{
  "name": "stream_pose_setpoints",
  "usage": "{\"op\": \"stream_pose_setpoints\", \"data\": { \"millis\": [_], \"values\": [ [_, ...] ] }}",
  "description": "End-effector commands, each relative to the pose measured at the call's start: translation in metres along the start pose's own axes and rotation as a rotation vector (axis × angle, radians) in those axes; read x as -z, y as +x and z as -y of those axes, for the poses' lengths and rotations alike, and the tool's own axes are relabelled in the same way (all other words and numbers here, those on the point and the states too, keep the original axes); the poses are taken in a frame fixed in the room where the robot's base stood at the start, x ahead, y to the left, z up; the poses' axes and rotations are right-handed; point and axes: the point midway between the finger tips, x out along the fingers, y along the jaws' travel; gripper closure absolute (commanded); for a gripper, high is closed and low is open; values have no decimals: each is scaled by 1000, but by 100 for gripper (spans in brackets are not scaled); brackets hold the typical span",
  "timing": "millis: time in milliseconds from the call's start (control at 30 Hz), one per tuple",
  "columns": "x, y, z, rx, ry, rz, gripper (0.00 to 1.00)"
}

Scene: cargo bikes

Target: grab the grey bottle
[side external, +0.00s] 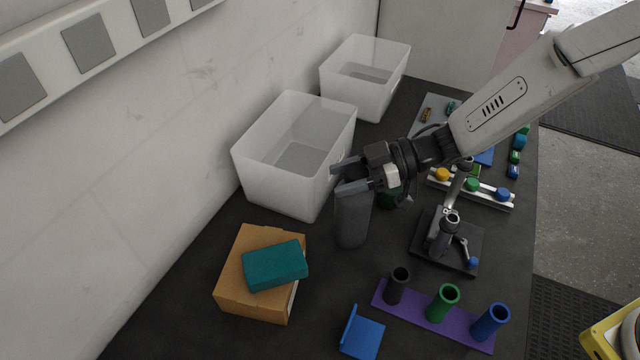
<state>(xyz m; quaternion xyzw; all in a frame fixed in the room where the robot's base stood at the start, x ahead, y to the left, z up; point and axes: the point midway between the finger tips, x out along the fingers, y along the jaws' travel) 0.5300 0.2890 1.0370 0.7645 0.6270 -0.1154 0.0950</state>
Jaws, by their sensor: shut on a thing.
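The grey bottle (351,222) stands upright near the middle of the dark table, in front of the nearer white bin. My gripper (347,182) comes in from the right, with its fingers at the bottle's top. It is shut on the bottle. The fingers and gripper body hide the bottle's upper end. I cannot tell whether its base touches the table.
Two white bins (265,188) (352,98) stand along the wall. A teal block (275,265) lies on a cardboard box (240,295) at front left. A black fixture (440,250), a purple rack with tubes (412,318) and a blue bracket (362,338) lie nearby.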

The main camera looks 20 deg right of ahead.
Motion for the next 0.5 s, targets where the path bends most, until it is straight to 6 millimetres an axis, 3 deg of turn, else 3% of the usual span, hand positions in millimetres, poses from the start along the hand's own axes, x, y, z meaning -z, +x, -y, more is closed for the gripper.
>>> {"op": "stream_pose_setpoints", "data": {
  "millis": [267,500],
  "values": [
    [7,-2,-1,0,-3,-4,100],
    [26,-7,-1,-2,-5,-5,100]
  ]
}}
